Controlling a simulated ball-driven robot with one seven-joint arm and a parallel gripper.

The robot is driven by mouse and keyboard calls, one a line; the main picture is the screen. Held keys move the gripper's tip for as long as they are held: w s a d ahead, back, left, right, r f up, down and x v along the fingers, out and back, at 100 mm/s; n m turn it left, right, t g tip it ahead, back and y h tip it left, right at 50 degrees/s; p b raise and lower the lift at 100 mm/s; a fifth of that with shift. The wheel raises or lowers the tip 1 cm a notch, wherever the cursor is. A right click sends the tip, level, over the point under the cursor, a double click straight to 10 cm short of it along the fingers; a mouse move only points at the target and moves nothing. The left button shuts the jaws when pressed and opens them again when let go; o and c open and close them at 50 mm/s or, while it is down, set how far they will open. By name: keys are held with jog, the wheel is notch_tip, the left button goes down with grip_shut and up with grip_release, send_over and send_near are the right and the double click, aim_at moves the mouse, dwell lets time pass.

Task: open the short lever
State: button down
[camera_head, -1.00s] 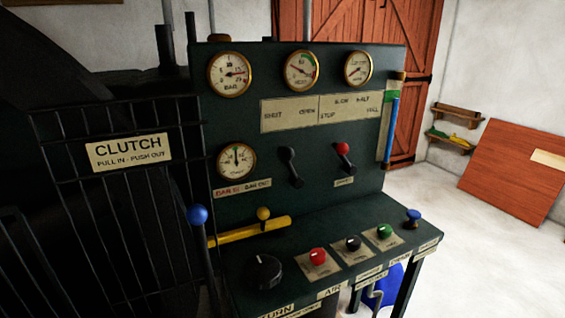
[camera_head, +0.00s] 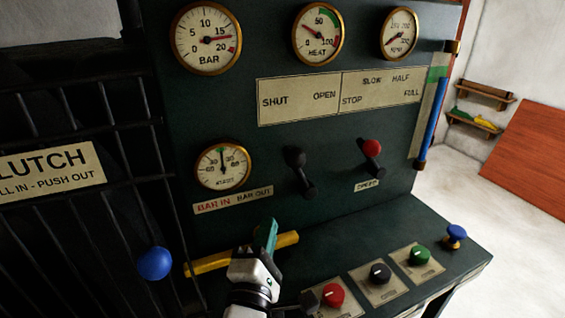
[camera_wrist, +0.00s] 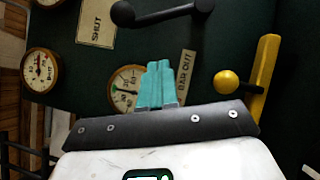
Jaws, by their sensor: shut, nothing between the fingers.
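Two levers are on the dark green panel. One is a black-knobbed lever (camera_head: 300,172) below the SHUT and OPEN words, its knob up and slightly left, toward SHUT. The other is a red-knobbed lever (camera_head: 372,157) below the STOP, SLOW, HALF and FULL words. My gripper (camera_head: 270,232) is shut and empty, with teal fingers, below and left of the black lever and in front of the yellow bar. In the wrist view my gripper (camera_wrist: 157,82) points at the panel, and the black lever (camera_wrist: 165,13) lies at the top edge, apart from the fingers.
The yellow bar (camera_head: 208,264) is partly hidden by my gripper. A blue ball knob (camera_head: 155,263) stands at lower left, before the dark grille. Red (camera_head: 333,295), black (camera_head: 380,273) and green (camera_head: 418,254) knobs sit on the desk. Gauges line the panel top.

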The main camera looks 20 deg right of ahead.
aim_at(302, 177)
jog(key=shift+w+a+r+n+t, duration=0.5)
jog(key=shift+w+a+r, duration=0.2)
jog(key=shift+a, duration=0.1)
jog(key=shift+d, duration=0.1)
jog(key=d+p+x, duration=0.1)
jog(key=x, duration=0.5)
jog(key=s+d+p+x, duration=0.1)
jog(key=x, duration=0.5)
jog(key=shift+d+r+p, duration=0.3)
jog(key=shift+r, duration=0.2)
jog(key=shift+r, duration=0.1)
